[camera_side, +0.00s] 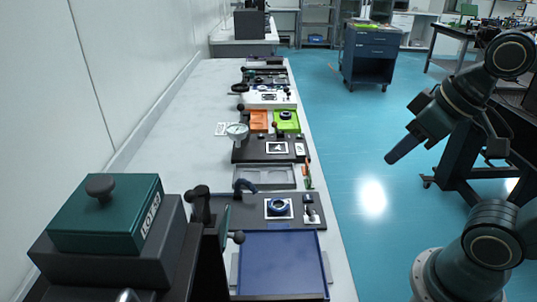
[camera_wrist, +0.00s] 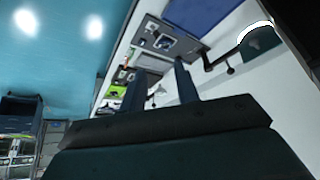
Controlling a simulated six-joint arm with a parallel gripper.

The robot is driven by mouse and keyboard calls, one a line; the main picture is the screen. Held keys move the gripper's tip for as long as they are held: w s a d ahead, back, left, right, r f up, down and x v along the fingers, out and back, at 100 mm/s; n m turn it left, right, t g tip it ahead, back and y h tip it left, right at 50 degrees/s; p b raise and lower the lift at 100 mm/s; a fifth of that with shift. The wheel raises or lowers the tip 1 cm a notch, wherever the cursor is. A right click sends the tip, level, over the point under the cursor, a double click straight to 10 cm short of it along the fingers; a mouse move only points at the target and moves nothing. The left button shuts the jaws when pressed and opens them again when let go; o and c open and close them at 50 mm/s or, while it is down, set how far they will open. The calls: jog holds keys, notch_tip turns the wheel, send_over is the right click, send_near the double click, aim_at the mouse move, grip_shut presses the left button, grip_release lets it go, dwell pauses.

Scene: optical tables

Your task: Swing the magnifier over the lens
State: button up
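My gripper (camera_side: 400,152) hangs in the air over the blue floor, right of the bench and well apart from everything on it. In the wrist view its two fingers (camera_wrist: 160,88) are spread with nothing between them. A round pale-faced piece (camera_side: 237,131) stands at the bench's left side; I cannot tell if it is the magnifier or a dial. A dark blue ring (camera_side: 278,207) on a white square plate looks like a lens. Another dark ring (camera_side: 286,115) lies on the green tray farther back. Which of them is the task's lens is unclear.
A blue tray (camera_side: 283,264) lies at the bench's near end. A teal-lidded box (camera_side: 105,212) with a knob stands left, beside dark levers with a ball knob (camera_side: 239,237). An orange tray (camera_side: 258,121) and a grey tray (camera_side: 264,177) lie farther along.

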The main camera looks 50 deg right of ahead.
jog(key=o, duration=0.3)
jog(key=shift+w+a+r, duration=0.1)
jog(key=shift+w+r, duration=0.05)
jog(key=shift+w, duration=0.15)
jog(key=w+a+r+m+g+y, duration=0.15)
jog(key=w+a+r, duration=0.25)
jog(key=w, duration=0.5)
jog(key=m+g, duration=0.3)
jog(key=m, duration=0.2)
send_over(191, 191)
jog(key=s+d, duration=0.2)
notch_tip(191, 191, down, 5)
jog(key=shift+w+d+f, duration=0.1)
jog(key=shift+w, duration=0.15)
jog(key=f, duration=0.4)
jog(key=w+a+f, duration=0.1)
jog(key=f, duration=0.4)
jog(key=a+f, duration=0.1)
jog(key=f, duration=0.3)
jog(key=shift+w+a+f, duration=0.1)
jog(key=shift+w+f, duration=0.15)
jog(key=shift+c, duration=0.5)
